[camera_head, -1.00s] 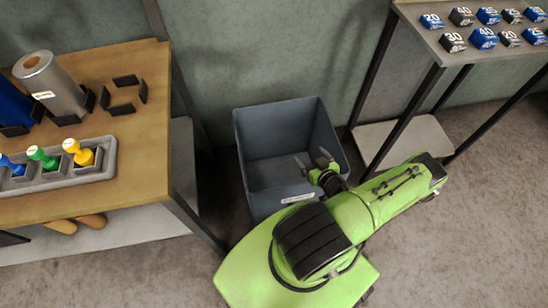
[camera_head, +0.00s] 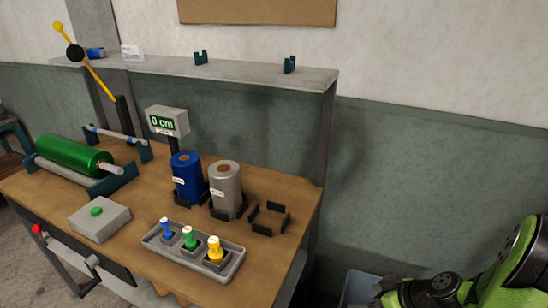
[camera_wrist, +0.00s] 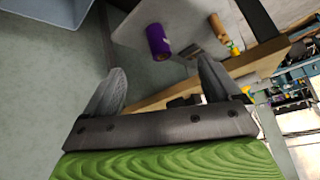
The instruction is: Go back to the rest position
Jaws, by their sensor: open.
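My gripper (camera_wrist: 160,85) shows in the wrist view with its two grey fingers spread wide and nothing between them. In the head view only part of my green arm shows at the lower right; the fingers are out of that picture. The blue-grey bin shows as a small piece at the bottom of the head view (camera_head: 357,288), beside my arm. Its wall also shows at the top left of the wrist view (camera_wrist: 50,8), apart from my fingers.
The wooden workbench (camera_head: 150,205) holds a blue roll (camera_head: 187,180), a silver roll (camera_head: 225,190), a tray of stamps (camera_head: 195,256) and a green roller (camera_head: 75,155). A display (camera_head: 167,122) reads 0 cm. A purple roll (camera_wrist: 158,42) lies on a grey surface in the wrist view.

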